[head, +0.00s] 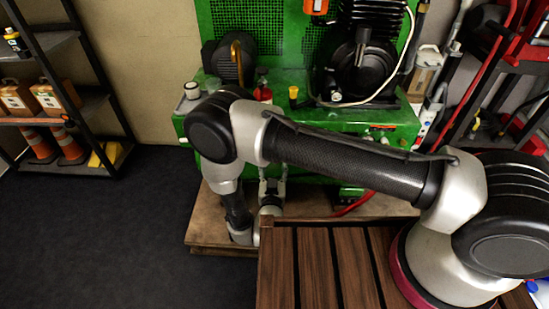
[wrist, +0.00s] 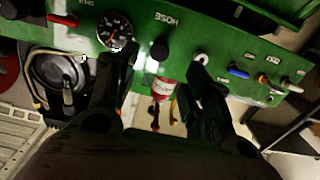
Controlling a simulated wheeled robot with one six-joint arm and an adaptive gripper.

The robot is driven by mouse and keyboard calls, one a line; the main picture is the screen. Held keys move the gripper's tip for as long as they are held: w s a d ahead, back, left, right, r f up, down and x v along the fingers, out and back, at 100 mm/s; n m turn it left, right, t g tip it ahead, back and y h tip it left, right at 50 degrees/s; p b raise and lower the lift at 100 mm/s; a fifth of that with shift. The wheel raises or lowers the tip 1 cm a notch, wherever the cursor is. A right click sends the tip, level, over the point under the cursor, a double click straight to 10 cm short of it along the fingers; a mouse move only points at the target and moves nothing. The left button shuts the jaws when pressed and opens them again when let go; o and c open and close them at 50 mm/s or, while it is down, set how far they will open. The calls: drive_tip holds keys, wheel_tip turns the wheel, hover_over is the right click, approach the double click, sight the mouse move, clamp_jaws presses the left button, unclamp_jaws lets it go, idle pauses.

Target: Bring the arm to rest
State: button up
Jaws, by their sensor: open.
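My arm stretches from the right across the head view, bends at the elbow and hangs down in front of the green machine. My gripper (head: 272,188) is low in front of the machine and partly hidden by the wrist. In the wrist view, the two dark fingers of my gripper (wrist: 162,72) stand apart, open. A red cylinder with a pale label (wrist: 161,88) shows between them, apparently beyond the fingertips. I see nothing held. How far the fingers are from the panel is hard to tell.
The green machine (head: 300,128) stands on a wooden pallet (head: 204,222). Its panel (wrist: 190,32) carries a gauge (wrist: 115,30), knobs and switches close to my fingers. A slatted wooden top (head: 318,268) lies below my arm. Shelves (head: 55,95) stand left; the dark floor (head: 110,235) is clear.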

drive_tip(key=shift+s, duration=0.75)
